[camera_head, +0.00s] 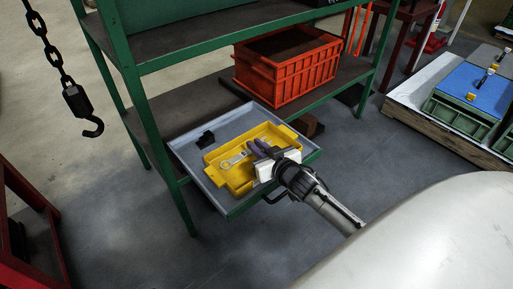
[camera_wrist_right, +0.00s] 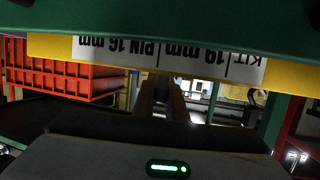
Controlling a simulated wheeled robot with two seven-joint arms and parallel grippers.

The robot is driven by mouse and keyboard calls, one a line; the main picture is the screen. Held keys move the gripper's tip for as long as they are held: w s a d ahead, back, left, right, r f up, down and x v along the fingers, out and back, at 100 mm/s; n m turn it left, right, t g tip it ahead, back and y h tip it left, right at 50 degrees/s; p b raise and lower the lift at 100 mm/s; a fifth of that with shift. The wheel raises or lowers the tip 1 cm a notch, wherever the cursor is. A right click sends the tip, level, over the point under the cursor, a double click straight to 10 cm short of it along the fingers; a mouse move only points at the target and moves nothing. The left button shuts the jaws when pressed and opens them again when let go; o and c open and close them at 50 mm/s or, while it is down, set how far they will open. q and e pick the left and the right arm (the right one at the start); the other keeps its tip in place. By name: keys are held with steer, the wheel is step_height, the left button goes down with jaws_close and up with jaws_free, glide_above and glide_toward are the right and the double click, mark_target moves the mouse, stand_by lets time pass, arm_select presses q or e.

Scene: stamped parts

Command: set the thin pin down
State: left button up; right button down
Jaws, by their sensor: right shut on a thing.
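A yellow kit tray (camera_head: 236,185) lies in a grey pull-out tray (camera_head: 190,163) on the green rack. My right gripper (camera_head: 259,147) reaches over the yellow tray's front wall, its fingers above the tray's right part. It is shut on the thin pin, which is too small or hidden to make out. A silver spanner-like part (camera_head: 232,161) lies in the yellow tray. In the right wrist view the gripper's fingers (camera_wrist_right: 163,100) show below a white label (camera_wrist_right: 165,53) with upside-down print, "KIT", "19 mm" and "PIN 16 mm". My left gripper is not in view.
A black part (camera_head: 205,138) lies at the back left of the grey tray. A red-orange crate (camera_head: 290,75) stands on the shelf behind. A green rack post (camera_head: 165,165) rises at the left, and a hook (camera_head: 90,124) hangs further left.

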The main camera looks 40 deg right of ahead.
mark_target(276, 180)
steer(key=c, duration=1.8)
jaws_free()
